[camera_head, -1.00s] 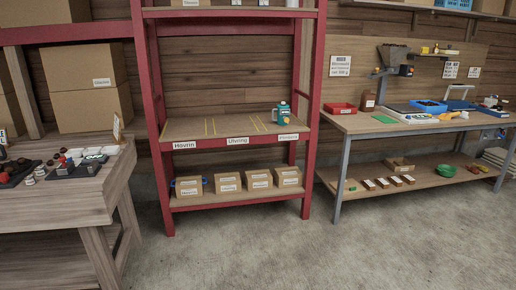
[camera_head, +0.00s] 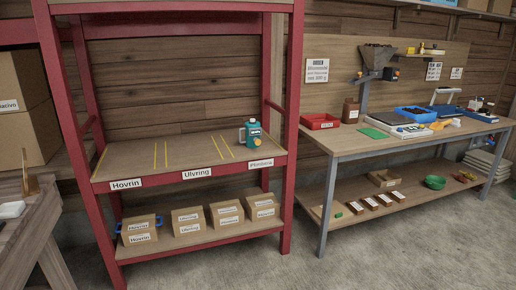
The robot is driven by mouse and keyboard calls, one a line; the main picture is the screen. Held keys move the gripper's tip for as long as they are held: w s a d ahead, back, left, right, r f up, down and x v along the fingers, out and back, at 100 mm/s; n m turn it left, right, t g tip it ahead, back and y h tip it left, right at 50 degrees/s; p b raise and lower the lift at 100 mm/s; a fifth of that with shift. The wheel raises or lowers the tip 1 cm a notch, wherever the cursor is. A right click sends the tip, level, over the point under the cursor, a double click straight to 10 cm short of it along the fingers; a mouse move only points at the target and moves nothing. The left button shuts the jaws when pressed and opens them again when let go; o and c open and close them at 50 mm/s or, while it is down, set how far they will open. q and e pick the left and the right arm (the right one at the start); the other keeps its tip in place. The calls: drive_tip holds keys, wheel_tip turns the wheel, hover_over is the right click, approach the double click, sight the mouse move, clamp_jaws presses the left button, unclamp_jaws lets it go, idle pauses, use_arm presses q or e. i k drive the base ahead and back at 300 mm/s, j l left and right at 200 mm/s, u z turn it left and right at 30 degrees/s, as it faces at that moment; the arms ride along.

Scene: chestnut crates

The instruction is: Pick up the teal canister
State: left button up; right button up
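The teal canister (camera_head: 253,134) stands upright on the middle shelf of the red rack (camera_head: 188,175), towards the shelf's right end. Neither of my grippers is in view.
Cardboard boxes (camera_head: 188,221) with labels stand on the rack's bottom shelf. A workbench (camera_head: 350,143) on the right carries a red tray (camera_head: 319,121), blue trays and a hopper (camera_head: 377,58). A wooden table (camera_head: 28,226) is at the left edge. Bare concrete floor (camera_head: 400,240) lies in front.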

sight(253, 131)
drive_tip(key=i+z, duration=0.25)
drive_tip(key=i, duration=0.55)
drive_tip(key=i+z, duration=0.25)
drive_tip(key=i, duration=1.75)
